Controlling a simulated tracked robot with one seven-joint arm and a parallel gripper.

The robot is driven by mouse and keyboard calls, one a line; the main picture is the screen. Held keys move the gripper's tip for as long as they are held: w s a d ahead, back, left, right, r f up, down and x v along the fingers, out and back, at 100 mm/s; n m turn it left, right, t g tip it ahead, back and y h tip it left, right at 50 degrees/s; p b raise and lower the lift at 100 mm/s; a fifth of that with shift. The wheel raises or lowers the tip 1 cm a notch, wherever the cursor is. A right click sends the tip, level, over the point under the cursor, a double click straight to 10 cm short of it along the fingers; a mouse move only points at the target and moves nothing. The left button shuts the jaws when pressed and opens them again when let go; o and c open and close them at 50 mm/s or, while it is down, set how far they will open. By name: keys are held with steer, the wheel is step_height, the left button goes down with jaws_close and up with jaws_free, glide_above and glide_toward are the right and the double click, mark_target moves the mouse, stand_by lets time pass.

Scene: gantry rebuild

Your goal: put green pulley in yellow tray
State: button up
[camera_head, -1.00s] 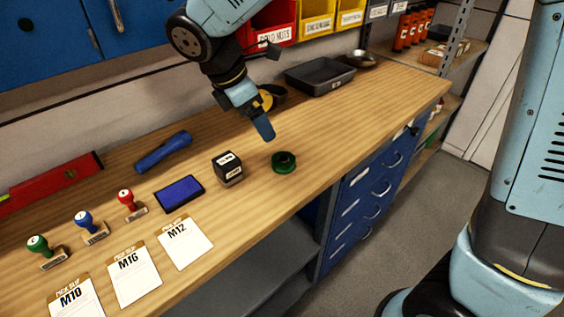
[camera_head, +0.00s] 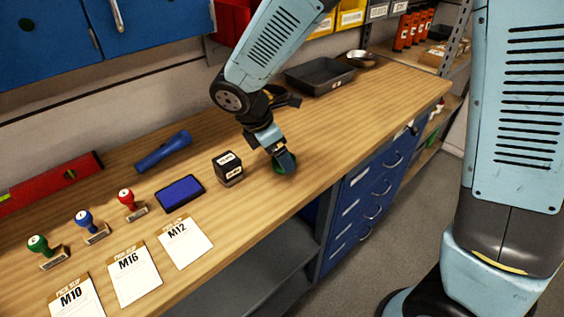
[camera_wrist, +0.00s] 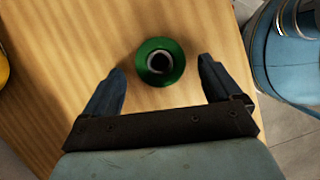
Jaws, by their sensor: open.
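The green pulley (camera_wrist: 142,63) is a round ring with a dark central hole, lying on the wooden bench. In the wrist view it sits between the fingertips of my open gripper (camera_wrist: 161,69), with a gap on both sides. In the head view my gripper (camera_head: 284,163) points down over the pulley (camera_head: 279,171), and its finger hides part of it. A yellow rounded thing (camera_wrist: 3,68) shows at the left edge of the wrist view; I cannot tell if it is the yellow tray. No yellow tray shows clearly in the head view.
A black stamp block (camera_head: 229,169) stands just left of my gripper, with a blue ink pad (camera_head: 180,194) beyond it. A dark grey tray (camera_head: 320,77) and a metal bowl (camera_head: 361,58) are at the back. The bench right of the pulley is clear to its front edge.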

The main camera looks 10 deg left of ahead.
steer(key=shift+x, duration=1)
steer(key=c, duration=1.3)
steer(key=shift+r, duration=0.1)
steer(key=shift+c, duration=0.2)
